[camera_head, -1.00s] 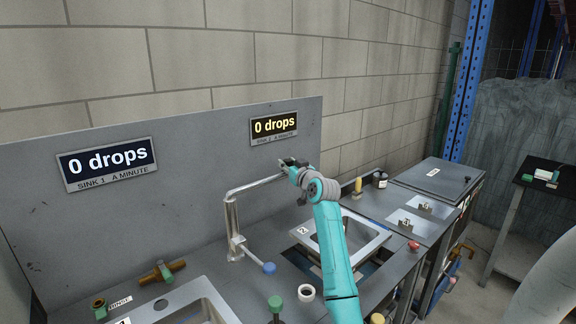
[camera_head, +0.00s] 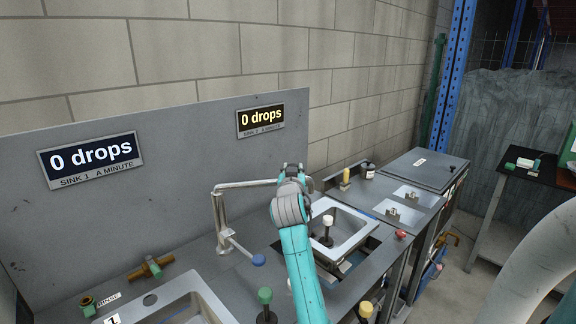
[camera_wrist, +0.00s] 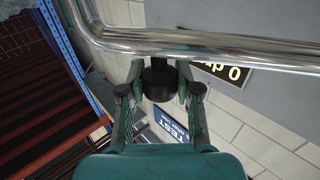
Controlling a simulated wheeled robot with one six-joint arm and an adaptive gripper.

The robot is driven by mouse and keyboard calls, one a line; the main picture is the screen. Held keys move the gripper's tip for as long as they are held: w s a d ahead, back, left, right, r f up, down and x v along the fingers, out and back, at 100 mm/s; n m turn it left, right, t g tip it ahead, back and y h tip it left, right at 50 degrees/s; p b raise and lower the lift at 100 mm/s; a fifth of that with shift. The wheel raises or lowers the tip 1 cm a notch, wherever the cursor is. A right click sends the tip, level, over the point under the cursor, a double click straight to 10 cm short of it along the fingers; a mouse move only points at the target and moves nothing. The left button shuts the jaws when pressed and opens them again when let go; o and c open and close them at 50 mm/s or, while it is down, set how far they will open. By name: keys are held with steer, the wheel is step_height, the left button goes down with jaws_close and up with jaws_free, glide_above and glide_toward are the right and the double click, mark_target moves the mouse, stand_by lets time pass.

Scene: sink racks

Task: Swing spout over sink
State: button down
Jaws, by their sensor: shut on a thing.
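The spout (camera_head: 245,185) is a silver pipe. It rises from the counter between the two sinks, bends, and runs right to my gripper (camera_head: 292,170). In the wrist view the chrome spout (camera_wrist: 200,43) crosses the top. A black knob (camera_wrist: 157,84) hangs below it between the fingers of my gripper (camera_wrist: 160,92), which are shut on it. A lever with a blue knob (camera_head: 258,259) sticks out low on the spout's post. Sink 2 (camera_head: 362,236) lies right of my arm, partly hidden by it. Sink 1 (camera_head: 205,289) is at lower left. The spout's outlet is hidden.
A grey back panel (camera_head: 180,180) stands close behind the spout, with two signs reading 0 drops. A white-topped post (camera_head: 327,221) shows over sink 2. A green knob (camera_head: 265,296) and a yellow knob (camera_head: 365,309) stand near my arm. A brass fitting (camera_head: 150,267) lies left.

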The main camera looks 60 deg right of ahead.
steer(key=shift+s+a+m+g+h, duration=0.4)
steer(key=shift+s+a+m+g, duration=0.2)
steer(key=shift+s+a+g, duration=0.35)
steer(key=shift+s+a+m+g+h, duration=0.4)
steer(key=shift+s+a+m+g, duration=0.3)
steer(key=shift+a, duration=0.3)
steer(key=shift+w+g, duration=0.1)
steer(key=shift+g, duration=0.15)
steer(key=c, duration=0.8)
jaws_free()
steer(key=v, duration=1.2)
